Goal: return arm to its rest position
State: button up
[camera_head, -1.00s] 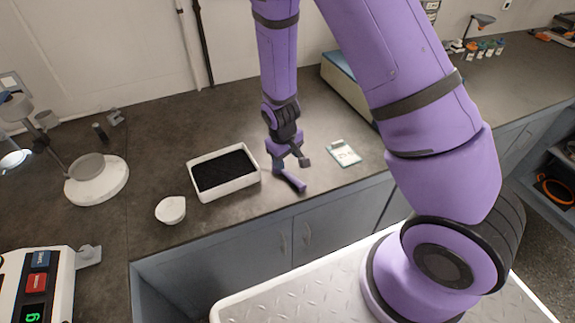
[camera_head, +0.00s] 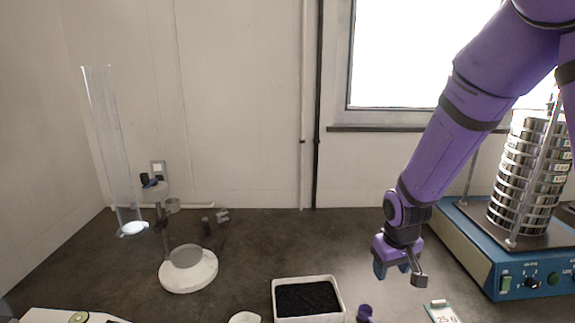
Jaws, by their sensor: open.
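My gripper (camera_head: 399,277) hangs from my purple arm over the dark worktop, right of the picture's middle. Its jaws are open, and I see nothing between them. It is to the right of and above the white tray of black material (camera_head: 338,285) in the picture. A small purple object (camera_head: 365,313) shows partly at the bottom edge, below the gripper and apart from it.
The sieve shaker (camera_head: 478,255) with its stack of metal sieves stands right of my arm. A card reading 25 (camera_head: 441,312) lies in front of it. A round white stand (camera_head: 188,272), a clear tube (camera_head: 108,150) and a white cup (camera_head: 244,317) are at left.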

jog(key=s+d+r+t, duration=0.15)
jog(key=s+r, duration=0.25)
jog(key=r, duration=0.7)
jog(key=s+d+r+m+t, duration=0.2)
jog(key=s+d+r, duration=0.2)
jog(key=s+r, duration=1.1)
jog(key=s, duration=0.3)
jog(key=shift+d+m, duration=0.15)
jog(key=shift+m, duration=0.15)
